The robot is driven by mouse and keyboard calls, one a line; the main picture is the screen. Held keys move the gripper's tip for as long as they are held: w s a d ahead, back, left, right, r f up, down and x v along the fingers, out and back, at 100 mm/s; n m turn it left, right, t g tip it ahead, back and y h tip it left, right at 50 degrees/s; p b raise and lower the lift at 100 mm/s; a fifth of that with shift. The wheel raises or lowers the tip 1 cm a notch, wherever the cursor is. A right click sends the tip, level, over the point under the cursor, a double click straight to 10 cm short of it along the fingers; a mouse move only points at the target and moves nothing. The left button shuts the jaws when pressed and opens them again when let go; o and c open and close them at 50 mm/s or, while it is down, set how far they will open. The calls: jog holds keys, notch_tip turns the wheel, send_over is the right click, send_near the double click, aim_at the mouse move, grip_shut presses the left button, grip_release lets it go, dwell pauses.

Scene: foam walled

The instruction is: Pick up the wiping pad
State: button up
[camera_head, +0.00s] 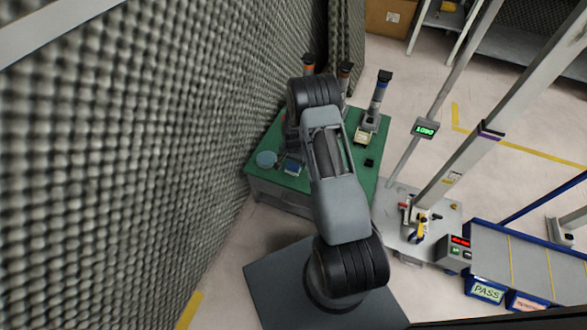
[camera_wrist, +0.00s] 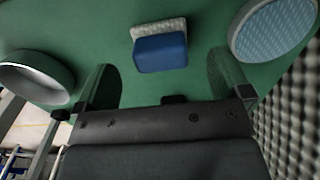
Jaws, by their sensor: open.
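The wiping pad, a blue block on a pale grey textured base, lies on the green table top. It shows at the top middle of the wrist view (camera_wrist: 160,53) and left of my arm in the head view (camera_head: 292,168). My gripper (camera_wrist: 163,82) is open and empty, with its two fingers spread wide apart. The pad appears between and beyond the fingers, apart from them. In the head view my arm hides the gripper.
A round dish with a light blue patterned face (camera_wrist: 272,30) lies right of the pad; a pale round ring-like object (camera_wrist: 36,78) is at left. The green table (camera_head: 372,185) also holds a yellowish box (camera_head: 361,136) and a small black block (camera_head: 369,162). A foam wall (camera_head: 130,150) stands close at left.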

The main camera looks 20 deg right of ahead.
aim_at(293, 164)
notch_tip(293, 164, down, 4)
jog(key=shift+f+b, duration=0.2)
jog(key=shift+b, duration=0.5)
jog(key=shift+c, duration=0.4)
jog(key=c, duration=0.9)
jog(key=shift+r, duration=0.2)
jog(key=shift+c, duration=0.2)
jog(key=shift+r, duration=0.3)
jog(key=r+p, duration=0.2)
jog(key=r, duration=0.1)
jog(key=shift+s+r, duration=0.3)
jog(key=shift+s, duration=0.05)
jog(key=s+a+r+p, duration=0.3)
jog(key=s+r, duration=0.5)
jog(key=s, duration=0.5)
jog(key=shift+r+p, duration=0.25)
jog(key=shift+p, duration=0.25)
